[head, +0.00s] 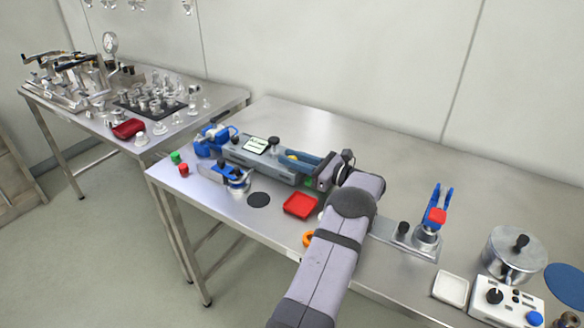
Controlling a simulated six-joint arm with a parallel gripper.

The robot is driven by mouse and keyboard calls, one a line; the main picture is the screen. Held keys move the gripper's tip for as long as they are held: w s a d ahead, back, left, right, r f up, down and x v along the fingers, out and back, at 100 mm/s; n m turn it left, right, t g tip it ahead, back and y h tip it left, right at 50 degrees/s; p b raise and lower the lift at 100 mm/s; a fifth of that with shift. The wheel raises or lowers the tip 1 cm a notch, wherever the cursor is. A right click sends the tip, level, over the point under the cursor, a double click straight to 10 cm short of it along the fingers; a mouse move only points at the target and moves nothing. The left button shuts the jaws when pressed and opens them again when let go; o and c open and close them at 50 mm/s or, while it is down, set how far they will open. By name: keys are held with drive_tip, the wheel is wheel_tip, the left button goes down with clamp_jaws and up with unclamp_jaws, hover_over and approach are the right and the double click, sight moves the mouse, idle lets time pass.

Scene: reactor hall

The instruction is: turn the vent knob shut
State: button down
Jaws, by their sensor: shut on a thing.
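A grey boxy device (243,155) with a small lit screen lies on the steel bench, left of my arm. My gripper (294,159) reaches in from the right, low over the device's right end. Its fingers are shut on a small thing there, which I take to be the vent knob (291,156). Only a bit of yellow shows at the fingertips, and the fingers hide most of it. The knob's turn angle cannot be made out. A separate black knob (273,140) stands on the device just behind the fingers.
A red tray (300,205) and a black disc (258,199) lie in front of the device. Blue clamps (212,140) stand at its left. A blue-handled valve (429,232), a lidded pot (513,254) and a white control box (505,302) stand right of my arm. The bench behind is clear.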

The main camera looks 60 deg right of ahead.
drive_tip(key=shift+f+n+y+b, duration=0.1)
drive_tip(key=shift+n+y+b, duration=0.4)
drive_tip(key=shift+y+b, duration=0.35)
drive_tip(key=c, duration=1.5)
unclamp_jaws()
drive_tip(key=shift+s+d+b, duration=0.1)
drive_tip(key=shift+s+b, duration=0.3)
drive_tip(key=shift+s, duration=0.2)
drive_tip(key=shift+s+d+b, duration=0.2)
drive_tip(key=shift+s+b, duration=0.15)
drive_tip(key=shift+s, duration=1.15)
drive_tip(key=shift+s+d+b, duration=0.2)
drive_tip(key=shift+s+b, duration=0.15)
drive_tip(key=shift+s, duration=1.15)
drive_tip(key=shift+r, duration=0.2)
